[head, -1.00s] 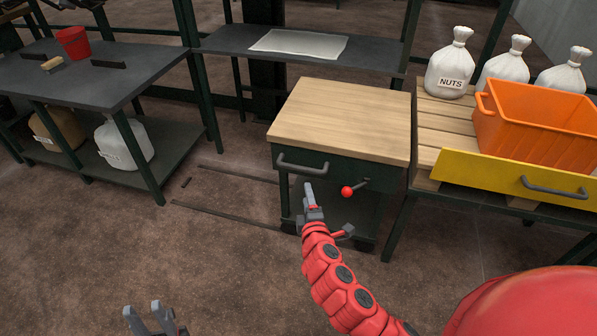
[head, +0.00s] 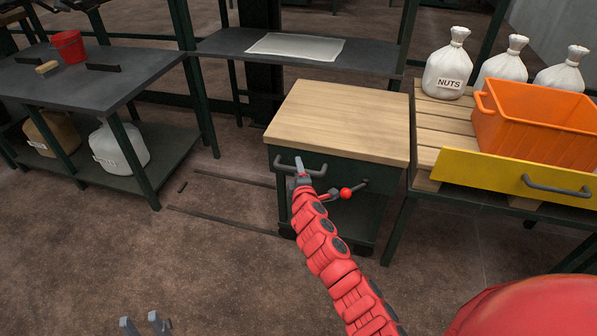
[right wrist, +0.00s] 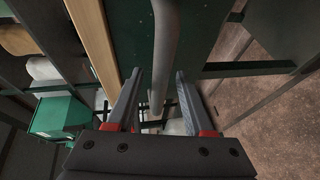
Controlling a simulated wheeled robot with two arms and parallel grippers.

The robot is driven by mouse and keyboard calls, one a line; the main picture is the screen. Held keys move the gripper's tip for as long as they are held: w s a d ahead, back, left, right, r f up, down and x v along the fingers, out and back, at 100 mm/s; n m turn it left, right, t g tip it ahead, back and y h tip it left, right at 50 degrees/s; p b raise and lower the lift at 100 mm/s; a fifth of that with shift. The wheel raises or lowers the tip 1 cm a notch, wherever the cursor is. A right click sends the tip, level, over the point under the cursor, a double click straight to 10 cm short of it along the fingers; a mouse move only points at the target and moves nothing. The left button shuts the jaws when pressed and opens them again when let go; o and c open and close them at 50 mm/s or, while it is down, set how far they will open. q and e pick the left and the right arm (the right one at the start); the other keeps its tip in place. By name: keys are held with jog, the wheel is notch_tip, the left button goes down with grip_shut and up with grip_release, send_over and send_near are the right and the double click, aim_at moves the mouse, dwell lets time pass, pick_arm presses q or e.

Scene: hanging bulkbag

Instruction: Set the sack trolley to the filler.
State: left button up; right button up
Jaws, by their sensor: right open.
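The sack trolley (head: 338,125) is a dark green cabinet with a pale wooden top. A grey bar handle (head: 316,172) is on its front, with a red-knobbed lever (head: 346,193) below. My right gripper (head: 300,164) is at the left part of the handle. In the right wrist view my right gripper (right wrist: 160,78) is open, and the grey handle (right wrist: 163,50) passes between its fingers; I see no firm contact. My left gripper (head: 142,322) is open and empty at the bottom edge, far from the trolley. I cannot tell which structure is the filler.
Two dark floor rails (head: 225,208) lie left of the trolley. A workbench (head: 110,85) with a red bucket (head: 68,46) stands left. A shelf with a white sheet (head: 296,46) is behind. A pallet table with sacks and an orange crate (head: 540,120) stands close on the right.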

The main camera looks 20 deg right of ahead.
grip_shut()
dwell(1.4)
